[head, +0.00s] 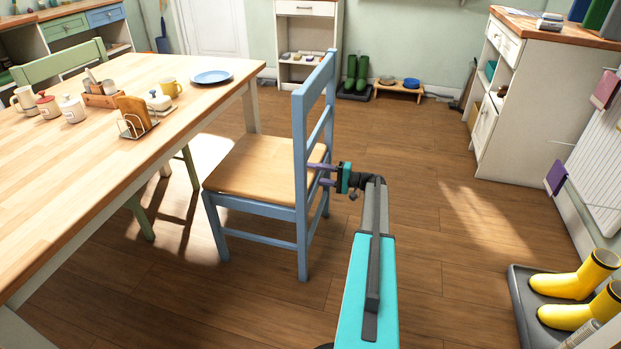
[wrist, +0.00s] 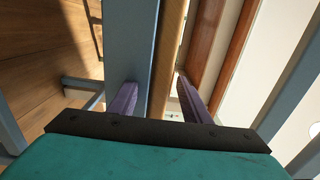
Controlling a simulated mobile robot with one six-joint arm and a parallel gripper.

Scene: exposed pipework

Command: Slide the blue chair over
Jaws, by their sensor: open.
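The blue chair (head: 255,170) stands upright beside the table, with a blue frame and a light wooden seat; its tall back faces my arm. My gripper (head: 315,174), with purple fingers, is at the right side of the chair back, near seat height. In the wrist view the fingers (wrist: 156,88) are apart. A blue chair bar (wrist: 131,40) runs ahead of the left finger, and the wooden seat edge shows between the fingers. I cannot tell whether either finger touches the chair.
The wooden table (head: 215,95) is left of the chair, with a blue plate (head: 212,77) and mugs on it. A green chair (head: 60,62) is behind it. Yellow boots (head: 575,275) on a tray and a white cabinet (head: 520,95) are at right. Floor between is clear.

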